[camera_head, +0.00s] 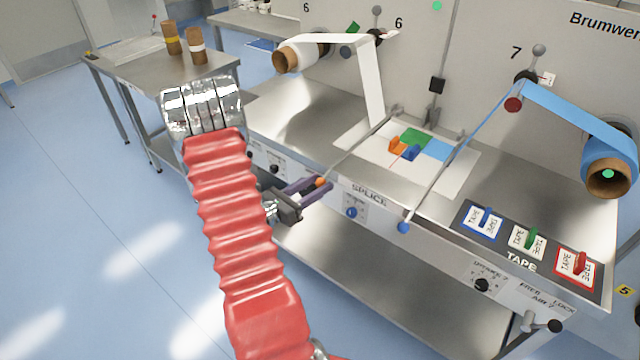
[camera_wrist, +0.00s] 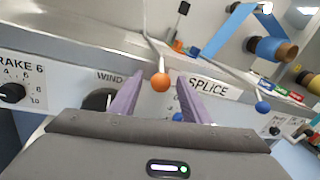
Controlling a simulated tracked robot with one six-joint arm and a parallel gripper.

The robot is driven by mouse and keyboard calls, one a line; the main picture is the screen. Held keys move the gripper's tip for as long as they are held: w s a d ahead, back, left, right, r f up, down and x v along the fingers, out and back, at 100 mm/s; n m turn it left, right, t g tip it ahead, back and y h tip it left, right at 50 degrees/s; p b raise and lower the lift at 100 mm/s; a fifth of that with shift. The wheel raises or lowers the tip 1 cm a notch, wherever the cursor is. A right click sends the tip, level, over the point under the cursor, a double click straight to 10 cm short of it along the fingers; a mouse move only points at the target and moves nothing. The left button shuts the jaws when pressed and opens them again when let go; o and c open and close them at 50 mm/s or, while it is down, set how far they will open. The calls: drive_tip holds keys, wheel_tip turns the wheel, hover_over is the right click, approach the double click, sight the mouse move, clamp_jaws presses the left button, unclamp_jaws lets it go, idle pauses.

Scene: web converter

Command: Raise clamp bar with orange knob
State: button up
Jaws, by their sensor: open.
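The orange knob (camera_wrist: 160,82) sits at the front end of a thin metal clamp bar (camera_wrist: 153,48), which runs back over the steel bench. In the head view my gripper (camera_head: 314,190) is at the bench's front edge, around the orange knob (camera_head: 320,182), and the clamp bar (camera_head: 352,156) slopes back toward the splice plate. The fingers are open. Whether one finger touches the knob is hard to tell.
A second bar with a blue knob (camera_head: 404,227) lies to the right. The splice plate (camera_head: 461,182) carries orange, green and blue pieces. The tape holder (camera_head: 545,262) is at the right; a side table (camera_head: 125,62) stands left.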

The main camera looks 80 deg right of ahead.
drive_tip(key=shift+x, duration=0.9)
drive_tip(key=shift+c, duration=0.6)
clamp_jaws()
drive_tip(key=shift+a, duration=0.1)
